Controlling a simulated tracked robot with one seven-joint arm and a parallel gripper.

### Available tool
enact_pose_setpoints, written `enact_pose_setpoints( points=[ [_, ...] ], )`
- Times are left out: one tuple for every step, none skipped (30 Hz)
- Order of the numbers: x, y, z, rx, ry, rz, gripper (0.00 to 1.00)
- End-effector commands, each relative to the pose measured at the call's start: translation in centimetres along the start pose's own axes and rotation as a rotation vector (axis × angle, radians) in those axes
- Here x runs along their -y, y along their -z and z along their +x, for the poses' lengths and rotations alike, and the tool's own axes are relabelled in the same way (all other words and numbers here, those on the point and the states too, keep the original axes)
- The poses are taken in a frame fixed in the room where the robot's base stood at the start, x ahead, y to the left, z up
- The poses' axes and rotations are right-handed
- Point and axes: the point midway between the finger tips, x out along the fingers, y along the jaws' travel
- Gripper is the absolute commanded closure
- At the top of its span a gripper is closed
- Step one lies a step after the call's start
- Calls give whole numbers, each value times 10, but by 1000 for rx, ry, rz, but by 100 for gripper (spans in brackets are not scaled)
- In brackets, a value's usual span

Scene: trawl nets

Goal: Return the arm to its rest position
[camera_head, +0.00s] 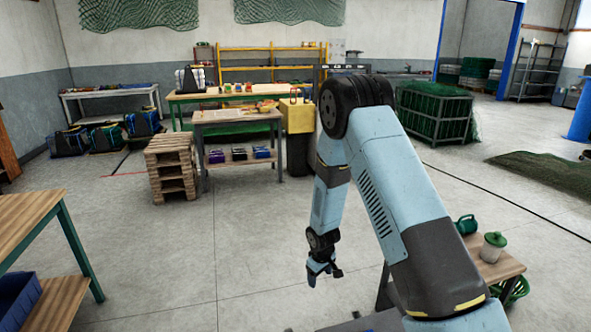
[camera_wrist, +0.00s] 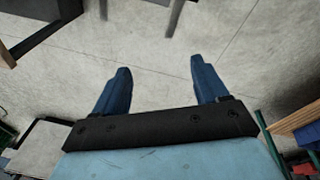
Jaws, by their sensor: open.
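My arm is raised in the middle of the head view, with its upper link rising from the lower right and its forearm hanging down. My gripper (camera_head: 322,272) hangs at the end of the forearm, over bare floor. In the wrist view my gripper (camera_wrist: 163,82) shows two blue fingers set wide apart. Only grey floor (camera_wrist: 160,75) lies between them, so it is open and empty.
A small table (camera_head: 505,268) with a green mug (camera_head: 466,225) and a lidded jar (camera_head: 492,247) stands close at right. A wooden table (camera_head: 30,215) stands at left. Pallets (camera_head: 170,166) and a workbench (camera_head: 240,117) stand farther back. The floor between is clear.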

Motion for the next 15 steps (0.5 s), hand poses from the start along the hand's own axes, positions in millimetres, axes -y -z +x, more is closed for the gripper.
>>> enact_pose_setpoints(
  points=[
    [-7, 2, -20, -11, -7, 18, 27],
    [-11, 2, -30, -13, -10, 29, 27],
    [-15, 3, -44, -18, -14, 44, 27],
    [-19, 3, -54, -22, -17, 55, 27],
    [-22, 3, -64, -25, -20, 66, 27],
    [-26, 2, -78, -29, -23, 80, 27],
    [-28, 1, -88, -33, -25, 91, 27],
    [-31, 1, -98, -36, -28, 101, 27],
    [-35, 0, -112, -42, -32, 115, 27],
    [-38, -2, -122, -44, -34, 126, 27],
    [-40, -4, -132, -47, -36, 136, 27],
    [-43, -6, -145, -53, -39, 150, 27],
    [-45, -7, -155, -57, -41, 161, 27],
    [-47, -9, -165, -60, -43, 172, 27],
    [-49, -12, -178, -65, -46, 186, 27]
  ],
)
